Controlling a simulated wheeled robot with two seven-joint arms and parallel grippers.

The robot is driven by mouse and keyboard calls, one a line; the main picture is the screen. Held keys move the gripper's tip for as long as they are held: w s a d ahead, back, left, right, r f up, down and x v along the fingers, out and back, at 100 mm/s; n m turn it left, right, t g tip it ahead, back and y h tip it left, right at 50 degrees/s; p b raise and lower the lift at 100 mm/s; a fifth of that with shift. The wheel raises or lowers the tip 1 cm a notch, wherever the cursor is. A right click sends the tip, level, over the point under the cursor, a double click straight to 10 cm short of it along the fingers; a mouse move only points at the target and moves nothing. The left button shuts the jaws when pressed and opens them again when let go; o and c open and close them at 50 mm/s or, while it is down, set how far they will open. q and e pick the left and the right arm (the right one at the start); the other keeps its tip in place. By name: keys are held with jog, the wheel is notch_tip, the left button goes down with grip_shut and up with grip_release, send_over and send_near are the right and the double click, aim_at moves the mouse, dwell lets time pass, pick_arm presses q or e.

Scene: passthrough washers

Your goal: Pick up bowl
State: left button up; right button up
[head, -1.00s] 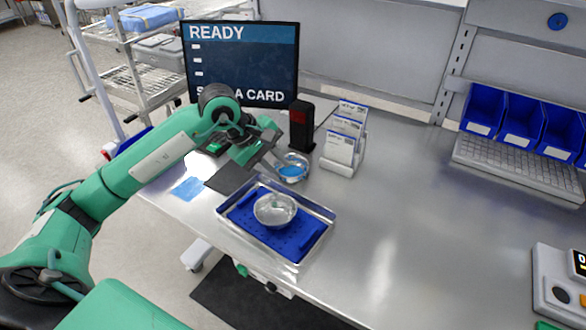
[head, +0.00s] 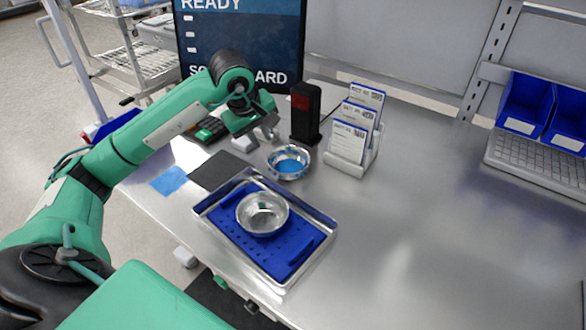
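A shiny metal bowl (head: 263,214) sits upright on the blue perforated liner (head: 284,262) of a metal tray (head: 318,262). A second metal bowl (head: 289,162), blue inside, stands on the bench just behind the tray. My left gripper (head: 256,141) is just left of and behind this second bowl, pointing down. Its fingers look apart, with nothing seen between them, and it does not appear to touch either bowl. My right gripper is not in view.
A card rack (head: 356,135) and a black reader (head: 305,113) stand right of my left gripper. A dark mat (head: 219,170) and a blue square (head: 169,180) lie left of the tray. Blue bins and a keyboard (head: 535,165) are far right.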

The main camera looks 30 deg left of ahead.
pick_arm(q)
jog(key=p, duration=0.2)
send_near(272, 165)
jog(key=f, duration=0.1)
jog(key=d+f, duration=0.1)
jog(key=f, duration=0.1)
jog(key=shift+w, duration=0.1)
jog(key=shift+d+f, duration=0.15)
jog(key=shift+f, duration=0.3)
jog(key=p+x, duration=0.2)
jog(key=x, duration=0.1)
jog(key=shift+f, duration=0.15)
jog(key=shift+w+f, duration=0.15)
jog(key=shift+f, duration=0.25)
grip_shut()
